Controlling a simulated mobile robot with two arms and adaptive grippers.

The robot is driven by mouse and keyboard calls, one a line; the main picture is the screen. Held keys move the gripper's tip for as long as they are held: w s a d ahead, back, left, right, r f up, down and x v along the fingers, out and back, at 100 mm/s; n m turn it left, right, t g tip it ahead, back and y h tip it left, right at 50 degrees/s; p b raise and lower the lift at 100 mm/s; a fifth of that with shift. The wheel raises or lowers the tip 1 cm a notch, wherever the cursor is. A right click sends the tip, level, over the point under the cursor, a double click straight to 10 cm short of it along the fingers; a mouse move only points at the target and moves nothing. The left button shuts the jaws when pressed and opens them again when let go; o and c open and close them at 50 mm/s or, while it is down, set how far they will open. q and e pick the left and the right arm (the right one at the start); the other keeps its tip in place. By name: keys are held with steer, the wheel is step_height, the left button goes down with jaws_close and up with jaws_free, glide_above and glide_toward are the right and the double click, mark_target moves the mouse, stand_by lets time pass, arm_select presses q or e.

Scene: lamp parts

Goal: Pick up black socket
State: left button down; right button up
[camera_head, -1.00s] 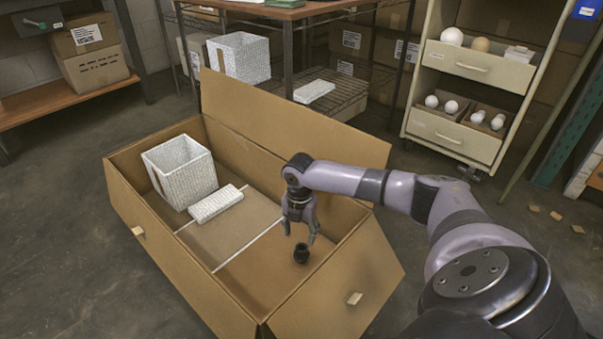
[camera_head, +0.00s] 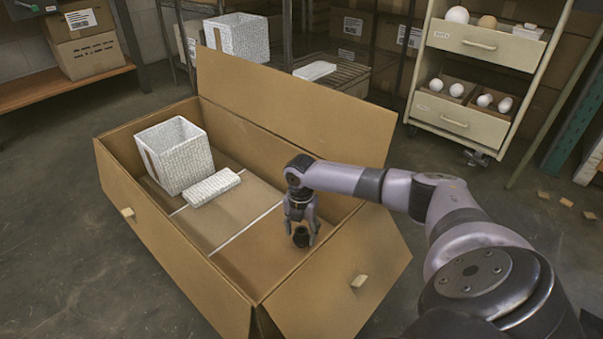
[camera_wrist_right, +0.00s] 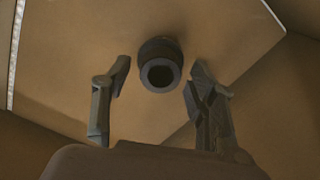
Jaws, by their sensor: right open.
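The black socket (camera_head: 301,238) is a small dark cylinder standing on the floor of the open cardboard box (camera_head: 185,255), in its near right part. In the right wrist view the socket (camera_wrist_right: 160,66) shows its round open end, between and just beyond the fingertips. My right gripper (camera_head: 301,228) points down over the socket in the head view; it also shows in the right wrist view (camera_wrist_right: 160,75). Its fingers are spread to either side, with visible gaps between them and the socket. My left gripper is not in view.
A white woven basket (camera_head: 178,158) and a white flat block (camera_head: 211,188) stand in the box's left part. The box walls and raised flap (camera_head: 290,105) surround my gripper. A cream drawer cabinet (camera_head: 468,110) with bulbs stands at the back right.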

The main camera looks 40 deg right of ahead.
steer(key=shift+f, duration=0.4)
steer(key=shift+c, duration=0.4)
steer(key=c, duration=1.2)
